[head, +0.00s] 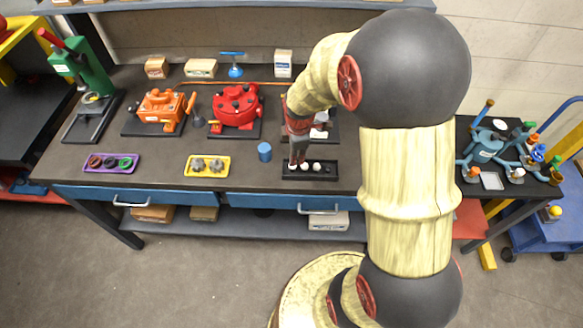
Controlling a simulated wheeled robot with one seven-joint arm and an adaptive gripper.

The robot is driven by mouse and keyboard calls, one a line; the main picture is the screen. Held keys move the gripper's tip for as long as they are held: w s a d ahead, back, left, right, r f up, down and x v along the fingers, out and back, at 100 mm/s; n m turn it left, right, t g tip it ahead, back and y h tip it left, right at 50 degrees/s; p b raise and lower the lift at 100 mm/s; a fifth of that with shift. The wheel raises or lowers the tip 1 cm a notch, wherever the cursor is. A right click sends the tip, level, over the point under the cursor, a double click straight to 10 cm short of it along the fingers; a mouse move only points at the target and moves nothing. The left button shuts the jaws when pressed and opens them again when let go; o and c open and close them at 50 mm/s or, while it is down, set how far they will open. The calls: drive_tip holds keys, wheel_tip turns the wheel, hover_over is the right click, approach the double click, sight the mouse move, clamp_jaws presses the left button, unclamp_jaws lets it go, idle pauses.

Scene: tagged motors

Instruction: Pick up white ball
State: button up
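A small black tray (328,174) lies near the front edge of the bench, right of centre. Small white balls show in it: one (317,167) stands clear to the right, and another (305,168) is beside my fingertips. A further pale spot shows at the left of my fingertips, too small to make out. My gripper (297,161) points down over the left part of the tray, its tips at about the balls. It partly hides that end. Whether its fingers are open or shut on a ball cannot be told.
A blue cylinder (265,152) stands just left of the tray. A yellow tray (190,172) and a purple tray (89,162) lie further left. A red motor (237,107) and an orange one (160,108) stand behind. My arm hides the bench's right part.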

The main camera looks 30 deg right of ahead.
drive_tip(key=f, duration=0.2)
drive_tip(key=w+f+b, duration=0.1)
drive_tip(key=f, duration=0.4)
drive_tip(key=shift+w, duration=0.15)
drive_tip(key=shift+c, duration=0.5)
drive_tip(key=c, duration=0.4)
drive_tip(key=shift+r, duration=0.15)
drive_tip(key=shift+c, duration=0.3)
